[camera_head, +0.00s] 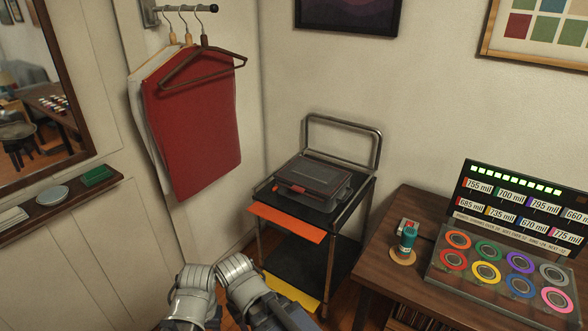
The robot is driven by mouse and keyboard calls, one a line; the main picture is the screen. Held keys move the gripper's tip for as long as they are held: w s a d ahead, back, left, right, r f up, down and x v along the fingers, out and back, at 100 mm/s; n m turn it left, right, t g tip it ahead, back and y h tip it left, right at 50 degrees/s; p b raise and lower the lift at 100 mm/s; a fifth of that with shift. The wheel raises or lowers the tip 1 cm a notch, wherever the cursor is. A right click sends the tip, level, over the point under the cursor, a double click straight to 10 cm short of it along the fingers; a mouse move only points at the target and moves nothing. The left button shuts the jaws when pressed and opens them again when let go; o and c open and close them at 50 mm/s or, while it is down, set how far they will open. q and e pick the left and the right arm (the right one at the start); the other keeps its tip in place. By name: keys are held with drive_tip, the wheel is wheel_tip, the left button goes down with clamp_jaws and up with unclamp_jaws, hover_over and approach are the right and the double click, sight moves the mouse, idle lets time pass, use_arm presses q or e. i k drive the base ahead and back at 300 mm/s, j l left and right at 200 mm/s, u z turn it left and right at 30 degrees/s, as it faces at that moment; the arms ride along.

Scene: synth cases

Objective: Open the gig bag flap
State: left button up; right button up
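A dark grey case with a red-orange latch on its front (315,184) lies on the top shelf of a small black cart. Its lid looks shut. It looks like a hard case, and I cannot tell whether it is the gig bag; no other bag shows. Grey-white links of my two arms show at the bottom centre, in front of the cart and apart from the case. My grippers and their fingers are not visible.
The cart (352,208) has a metal back rail and an orange panel (285,223) jutting from its front. At right, a wooden table (388,230) holds a teal bottle (407,238) and a board of coloured rings (432,277). Red cloth (200,140) hangs at left.

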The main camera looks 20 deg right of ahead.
sight(321, 179)
drive_tip(key=i+l+z, duration=0.15)
drive_tip(key=i+l, duration=0.25)
drive_tip(key=i+l+z, duration=0.1)
drive_tip(key=i+l, duration=0.3)
drive_tip(key=i, duration=0.2)
